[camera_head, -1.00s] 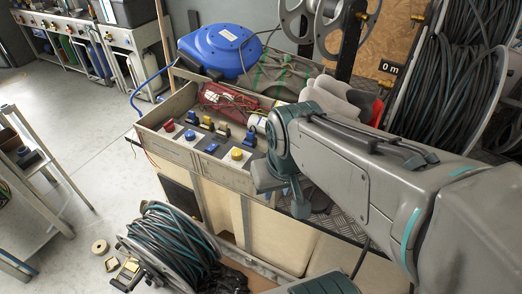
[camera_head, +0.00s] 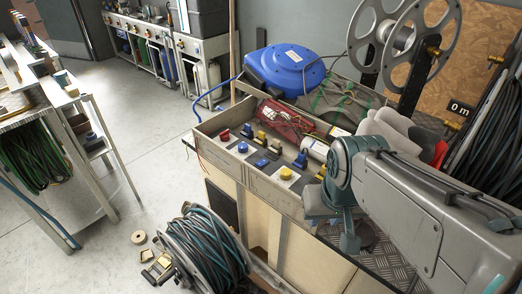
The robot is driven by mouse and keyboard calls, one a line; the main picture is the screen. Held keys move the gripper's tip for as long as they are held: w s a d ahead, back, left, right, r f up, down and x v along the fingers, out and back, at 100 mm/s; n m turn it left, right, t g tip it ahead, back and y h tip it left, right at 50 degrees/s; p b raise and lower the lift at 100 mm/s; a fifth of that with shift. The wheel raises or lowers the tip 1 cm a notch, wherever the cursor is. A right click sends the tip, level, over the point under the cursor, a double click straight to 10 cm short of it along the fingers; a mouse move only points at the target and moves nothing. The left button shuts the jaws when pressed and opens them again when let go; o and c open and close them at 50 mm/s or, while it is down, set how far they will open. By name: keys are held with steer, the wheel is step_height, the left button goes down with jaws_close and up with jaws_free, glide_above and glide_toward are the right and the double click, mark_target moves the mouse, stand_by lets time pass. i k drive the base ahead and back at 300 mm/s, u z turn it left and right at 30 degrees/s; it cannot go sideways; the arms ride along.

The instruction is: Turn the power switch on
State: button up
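An open grey control box (camera_head: 262,180) holds several coloured buttons and toggle switches. Among them are a red button (camera_head: 224,134), blue buttons, a yellow button (camera_head: 286,173) at the front, a blue toggle (camera_head: 300,160) and a yellow toggle (camera_head: 321,172) near the right end. I cannot tell which one is the power switch, nor its position. My arm comes in from the right, and its bent joint hangs at the right end of the box. The fingers of my gripper do not show.
A blue hose reel (camera_head: 290,68) and a red tool (camera_head: 284,120) sit behind the controls. Grey gloves (camera_head: 388,130) lie behind my arm. A cable reel (camera_head: 205,250) stands on the floor in front.

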mark_target(224, 136)
steer(key=k, duration=0.65)
steer(key=u, duration=0.6)
steer(key=i, duration=1.1)
steer(key=z, duration=0.25)
